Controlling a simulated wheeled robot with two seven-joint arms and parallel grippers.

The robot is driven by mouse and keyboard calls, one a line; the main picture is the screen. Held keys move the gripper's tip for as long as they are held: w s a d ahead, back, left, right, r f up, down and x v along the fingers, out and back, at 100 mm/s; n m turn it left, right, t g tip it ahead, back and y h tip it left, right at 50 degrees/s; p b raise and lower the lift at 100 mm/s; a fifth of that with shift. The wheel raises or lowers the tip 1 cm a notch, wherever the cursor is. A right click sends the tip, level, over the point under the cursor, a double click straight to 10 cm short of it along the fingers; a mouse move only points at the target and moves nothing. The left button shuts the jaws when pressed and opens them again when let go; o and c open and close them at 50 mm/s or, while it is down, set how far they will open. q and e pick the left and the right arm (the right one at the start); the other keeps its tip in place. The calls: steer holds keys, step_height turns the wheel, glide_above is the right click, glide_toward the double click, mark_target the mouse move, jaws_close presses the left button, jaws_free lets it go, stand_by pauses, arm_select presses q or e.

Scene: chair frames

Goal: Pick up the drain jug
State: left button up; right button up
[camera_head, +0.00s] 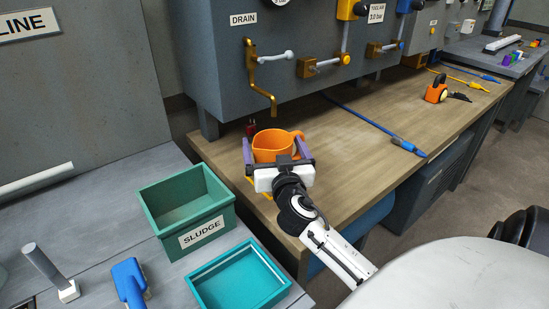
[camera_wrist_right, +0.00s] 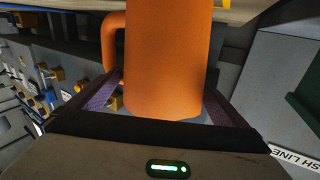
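The orange drain jug (camera_head: 272,147) stands upright at the near left end of the wooden bench, beneath the brass drain spout. Its handle is on the right. In the right wrist view the jug (camera_wrist_right: 165,60) fills the middle, with its handle at the upper left. My right gripper (camera_head: 276,150) has its purple fingers on both sides of the jug. The fingers lie close along its sides in the wrist view (camera_wrist_right: 165,92). I cannot tell whether they press on it. The gripper's body hides the jug's lower part in the head view. My left gripper is out of view.
The brass drain spout (camera_head: 263,85) hangs just behind the jug. A green SLUDGE bin (camera_head: 188,190) and a teal tray (camera_head: 240,275) sit on the grey counter at left. A blue hose (camera_head: 370,123) lies across the bench, with an orange tool (camera_head: 437,90) farther right.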

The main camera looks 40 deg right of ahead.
steer(key=c, duration=1.1)
steer(key=shift+r, duration=0.1)
steer(key=shift+c, duration=1.4)
